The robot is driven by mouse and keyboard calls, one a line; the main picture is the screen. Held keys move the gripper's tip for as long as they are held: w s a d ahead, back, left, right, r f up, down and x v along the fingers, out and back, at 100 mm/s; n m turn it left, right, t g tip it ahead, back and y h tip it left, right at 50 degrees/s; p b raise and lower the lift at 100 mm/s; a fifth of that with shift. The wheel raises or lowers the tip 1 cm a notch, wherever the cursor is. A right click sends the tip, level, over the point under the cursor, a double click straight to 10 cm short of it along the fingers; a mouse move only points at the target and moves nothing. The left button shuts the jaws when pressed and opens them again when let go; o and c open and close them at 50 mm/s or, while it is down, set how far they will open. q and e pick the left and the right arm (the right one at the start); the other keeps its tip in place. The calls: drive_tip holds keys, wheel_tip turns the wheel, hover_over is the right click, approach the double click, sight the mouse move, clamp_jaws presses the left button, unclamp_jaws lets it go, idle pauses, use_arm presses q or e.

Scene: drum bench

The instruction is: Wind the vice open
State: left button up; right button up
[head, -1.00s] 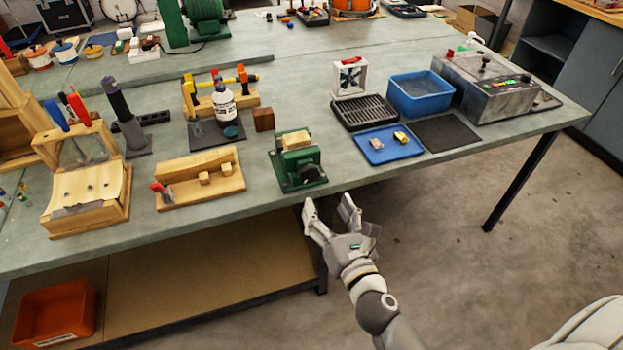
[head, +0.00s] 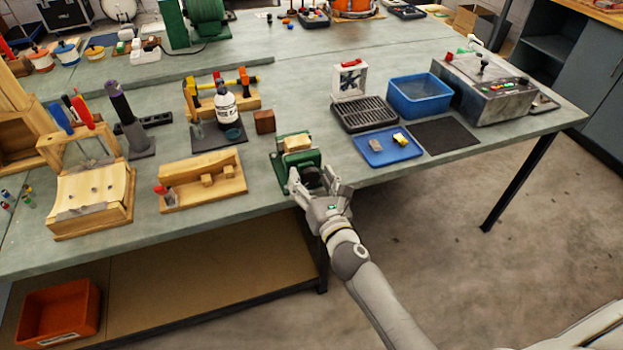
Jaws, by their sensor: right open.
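The green vice (head: 283,163) stands at the front edge of the bench, with a pale wooden block (head: 297,143) at its top between the jaws. Its dark front handle (head: 311,176) is partly hidden by my right gripper (head: 311,182). My right gripper is at the front of the vice with its fingers apart, one on each side of the handle. I cannot tell whether the fingers touch the handle. My left gripper is not in view.
A wooden fixture (head: 205,181) lies left of the vice, and a small brown block (head: 265,121) stands behind it. A blue tray (head: 377,156) with small parts and a black grate (head: 366,115) are to the right. The floor right of my arm is clear.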

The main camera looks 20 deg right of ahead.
drive_tip(key=c, duration=1)
drive_tip(key=shift+c, duration=0.2)
drive_tip(key=shift+r+n, duration=0.1)
drive_tip(key=shift+n, duration=0.4)
